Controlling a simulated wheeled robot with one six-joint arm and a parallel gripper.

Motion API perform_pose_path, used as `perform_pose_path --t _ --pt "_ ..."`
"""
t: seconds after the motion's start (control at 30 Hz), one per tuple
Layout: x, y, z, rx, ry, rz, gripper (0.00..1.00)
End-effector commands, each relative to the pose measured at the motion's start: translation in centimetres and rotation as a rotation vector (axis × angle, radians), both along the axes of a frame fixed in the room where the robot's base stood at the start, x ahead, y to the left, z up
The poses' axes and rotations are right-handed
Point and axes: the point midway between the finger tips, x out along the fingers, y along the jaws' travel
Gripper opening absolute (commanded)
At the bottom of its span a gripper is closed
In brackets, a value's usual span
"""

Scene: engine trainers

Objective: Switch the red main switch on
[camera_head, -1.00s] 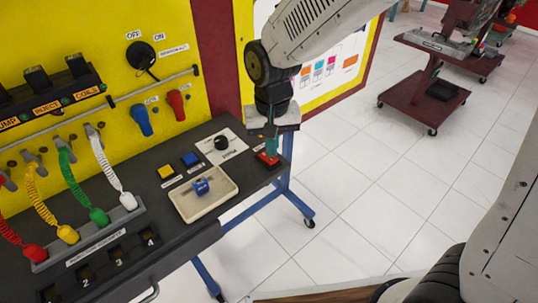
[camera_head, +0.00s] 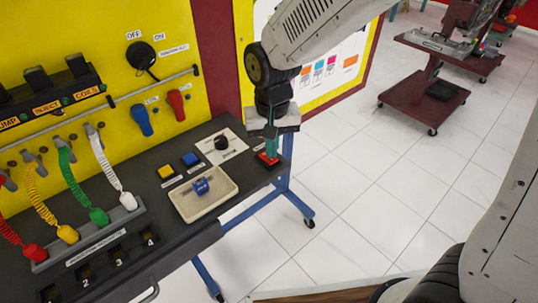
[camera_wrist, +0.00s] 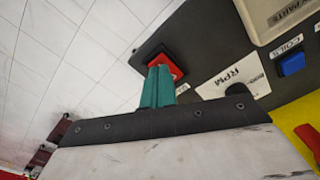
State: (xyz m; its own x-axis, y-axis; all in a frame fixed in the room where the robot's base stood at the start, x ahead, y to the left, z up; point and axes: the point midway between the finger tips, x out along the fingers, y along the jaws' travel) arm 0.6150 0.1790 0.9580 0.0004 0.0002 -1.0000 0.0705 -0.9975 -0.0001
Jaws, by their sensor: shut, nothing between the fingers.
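The red main switch (camera_head: 268,160) sits near the right end of the dark bench top. It also shows in the wrist view as a red square in a black frame (camera_wrist: 173,67). My gripper (camera_head: 271,148) points down at it with green fingers pressed together and empty. In the wrist view the fingertips (camera_wrist: 160,70) overlap the red face; they look touching or nearly so. The fingers hide part of the switch, and I cannot tell its on or off position.
A black knob (camera_head: 221,143) on a white plate, a blue button (camera_head: 190,159) and a yellow button (camera_head: 166,171) lie left of the switch. A beige tray (camera_head: 207,208) holds a blue part (camera_head: 201,186).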

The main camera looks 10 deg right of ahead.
Motion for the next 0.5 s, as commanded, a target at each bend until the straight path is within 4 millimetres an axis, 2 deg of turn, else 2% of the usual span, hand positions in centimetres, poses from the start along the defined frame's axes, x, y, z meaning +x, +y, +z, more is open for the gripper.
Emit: perform_pose_path --t 0.5 --pt "-0.01 -0.01 -0.82 -0.001 0.001 0.000 0.00"
